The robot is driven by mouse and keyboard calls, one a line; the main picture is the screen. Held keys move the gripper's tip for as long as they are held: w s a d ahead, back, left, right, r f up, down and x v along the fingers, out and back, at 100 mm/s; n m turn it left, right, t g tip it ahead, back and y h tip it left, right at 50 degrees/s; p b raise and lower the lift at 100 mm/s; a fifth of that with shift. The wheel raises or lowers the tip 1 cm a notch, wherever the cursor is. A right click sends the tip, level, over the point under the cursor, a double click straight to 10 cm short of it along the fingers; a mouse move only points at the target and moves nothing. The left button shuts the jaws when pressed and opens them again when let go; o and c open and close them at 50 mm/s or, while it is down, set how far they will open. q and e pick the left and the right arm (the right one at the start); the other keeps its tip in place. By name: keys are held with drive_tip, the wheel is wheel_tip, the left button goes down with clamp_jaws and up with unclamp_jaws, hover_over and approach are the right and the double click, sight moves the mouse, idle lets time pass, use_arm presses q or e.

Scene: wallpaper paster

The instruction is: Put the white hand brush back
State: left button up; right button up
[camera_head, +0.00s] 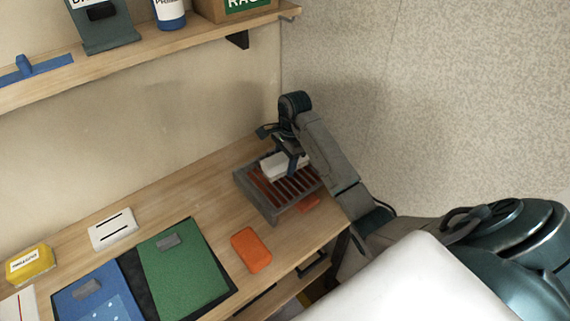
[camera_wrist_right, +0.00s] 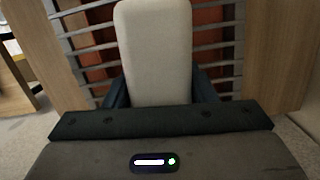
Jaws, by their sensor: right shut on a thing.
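The white hand brush (camera_head: 285,167) is held in my right gripper (camera_head: 292,160) over a grey slatted rack (camera_head: 276,212) at the right end of the wooden bench. In the right wrist view the brush (camera_wrist_right: 153,50) shows as a long pale block between the two dark fingers. The rack's slats (camera_wrist_right: 215,40) and reddish-brown surfaces show behind it. I cannot tell whether the brush touches the slats. My left gripper is not in view.
An orange block (camera_head: 250,250) lies left of the rack. Green (camera_head: 185,270) and blue (camera_head: 90,300) pads, a white box (camera_head: 113,229) and a yellow sponge-like block (camera_head: 30,264) are farther left. A shelf (camera_head: 190,40) hangs above; the wall (camera_head: 430,100) stands close at right.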

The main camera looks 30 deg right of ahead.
drive_tip(key=shift+f+b, duration=0.15)
drive_tip(key=shift+b, duration=0.15)
drive_tip(key=o, duration=1)
drive_tip(key=shift+p, duration=0.3)
wheel_tip(320, 180, up, 3)
drive_tip(key=shift+d+f+p, duration=0.15)
drive_tip(key=shift+f+p, duration=0.05)
drive_tip(key=shift+p, duration=0.2)
drive_tip(key=r+p, duration=0.2)
drive_tip(key=d+r+p, duration=0.1)
drive_tip(key=r+p, duration=0.2)
drive_tip(key=d+r+p, duration=0.1)
drive_tip(key=r+p, duration=0.1)
drive_tip(key=r, duration=0.1)
drive_tip(key=shift+w+r, duration=0.1)
